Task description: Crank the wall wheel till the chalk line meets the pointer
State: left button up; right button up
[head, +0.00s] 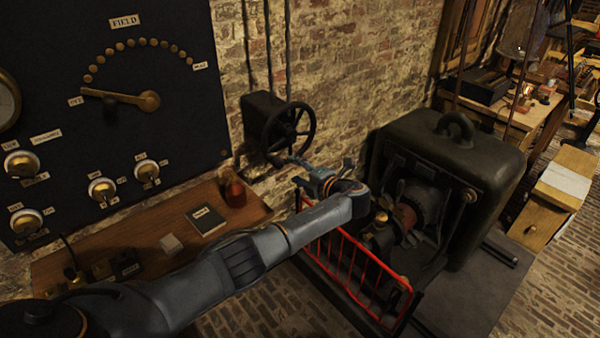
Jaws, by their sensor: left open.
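The wall wheel (292,128) is a dark spoked handwheel on a black box (258,112) fixed to the brick wall. Its crank handle appears near its lower edge, but that spot is dark and small. My left gripper (302,170) is open just below and right of the wheel's lower rim. Its fingers point toward the wall. I cannot tell whether they touch the wheel or its handle. No chalk line or pointer for the wheel can be made out. My right gripper is not in view.
A red railing (355,258) and a large dark machine (462,165) stand right of my left arm. A workbench (525,115) is at the far right.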

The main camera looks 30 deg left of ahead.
pick_arm(q)
jog(key=shift+s+d+r, duration=0.1)
jog(key=shift+s+d, duration=0.15)
jog(key=shift+d, duration=0.25)
